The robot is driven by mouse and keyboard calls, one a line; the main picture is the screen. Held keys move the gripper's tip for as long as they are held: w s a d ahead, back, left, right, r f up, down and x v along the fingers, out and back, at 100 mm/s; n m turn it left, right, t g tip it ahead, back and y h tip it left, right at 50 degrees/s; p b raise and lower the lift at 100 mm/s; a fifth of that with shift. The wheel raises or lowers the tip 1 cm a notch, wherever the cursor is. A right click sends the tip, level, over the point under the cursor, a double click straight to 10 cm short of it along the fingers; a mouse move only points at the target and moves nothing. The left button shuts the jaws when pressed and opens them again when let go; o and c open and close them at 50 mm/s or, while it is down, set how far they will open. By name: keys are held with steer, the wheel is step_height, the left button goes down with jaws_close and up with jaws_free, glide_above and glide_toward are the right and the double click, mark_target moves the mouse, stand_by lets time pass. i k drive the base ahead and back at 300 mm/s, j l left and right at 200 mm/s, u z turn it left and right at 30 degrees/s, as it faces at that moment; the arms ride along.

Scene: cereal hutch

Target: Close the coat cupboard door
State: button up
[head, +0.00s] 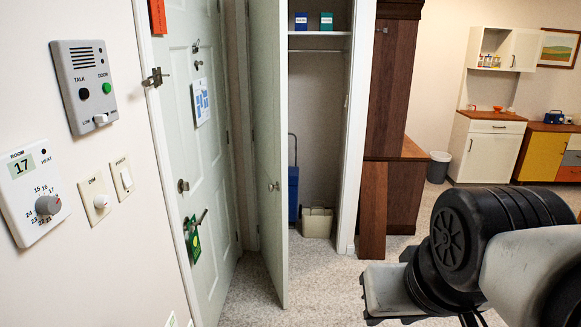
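The coat cupboard door (267,150) is a tall pale green panel, seen at a steep angle. It stands wide open, swung out on the left side of the cupboard opening. A small round knob (274,187) shows near its free edge. The coat cupboard (321,110) is open to view, with a shelf, a rail and a white frame. My gripper (388,292) is at the lower right, out in front of the cupboard and well apart from the door. Its fingers cannot be made out, and nothing held is visible.
A panelled entry door (200,130) with a green hanger stands left of the cupboard door. A beige bin (317,222) and a blue item (293,193) stand inside the cupboard. A dark wood unit (391,110) is to its right. The carpet (315,280) in front is clear.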

mark_target(268, 19)
steer(key=i+l, duration=0.1)
steer(key=i, duration=3.15)
steer(key=j+u, duration=0.05)
steer(key=j, duration=0.05)
